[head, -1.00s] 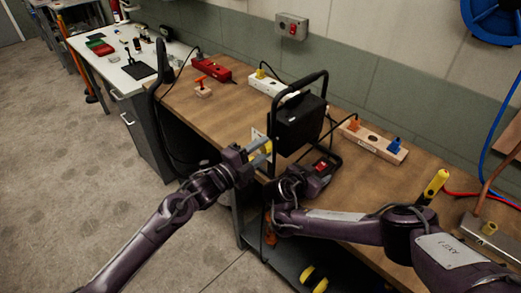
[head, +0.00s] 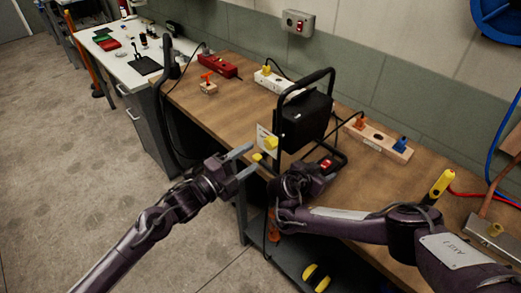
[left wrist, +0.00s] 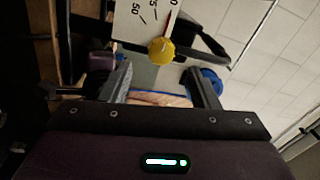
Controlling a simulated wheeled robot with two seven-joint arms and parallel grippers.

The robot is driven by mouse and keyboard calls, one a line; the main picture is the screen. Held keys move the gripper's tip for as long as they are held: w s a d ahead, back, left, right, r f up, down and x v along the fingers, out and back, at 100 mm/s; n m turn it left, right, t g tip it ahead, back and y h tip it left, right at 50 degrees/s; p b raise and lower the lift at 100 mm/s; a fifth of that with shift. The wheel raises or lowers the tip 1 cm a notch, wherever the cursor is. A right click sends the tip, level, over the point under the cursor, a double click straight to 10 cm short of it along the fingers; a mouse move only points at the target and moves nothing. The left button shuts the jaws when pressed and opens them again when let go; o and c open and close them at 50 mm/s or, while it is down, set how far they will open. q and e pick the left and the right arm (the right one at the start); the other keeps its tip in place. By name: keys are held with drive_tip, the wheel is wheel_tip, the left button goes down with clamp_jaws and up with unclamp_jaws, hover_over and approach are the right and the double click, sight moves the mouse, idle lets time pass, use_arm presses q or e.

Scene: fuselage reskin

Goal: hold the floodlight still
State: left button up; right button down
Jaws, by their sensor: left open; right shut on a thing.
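The floodlight (head: 303,122) is a black box in a black tubular frame, standing near the front edge of the wooden bench. A white dial plate (head: 263,136) with a yellow knob (head: 271,143) is on its left side. The plate (left wrist: 138,22) and knob (left wrist: 160,51) also show in the left wrist view, just beyond the fingertips. My left gripper (head: 247,161) is open and empty, a short gap left of the knob. My right gripper (head: 312,172) is shut at the floodlight's lower frame; its fingers are largely hidden.
A wooden socket block (head: 378,140) with orange and blue plugs lies right of the floodlight. A white power strip (head: 275,82) and red power strip (head: 220,66) lie behind. A yellow-handled tool (head: 438,186) is at right. Open floor lies left of the bench.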

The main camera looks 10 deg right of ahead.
use_arm(q)
drive_tip(key=v, duration=0.5)
drive_tip(key=shift+s+a, duration=0.1)
drive_tip(key=shift+a, duration=0.1)
use_arm(e)
drive_tip(key=c, duration=0.5)
unclamp_jaws()
drive_tip(key=shift+a+r, duration=0.1)
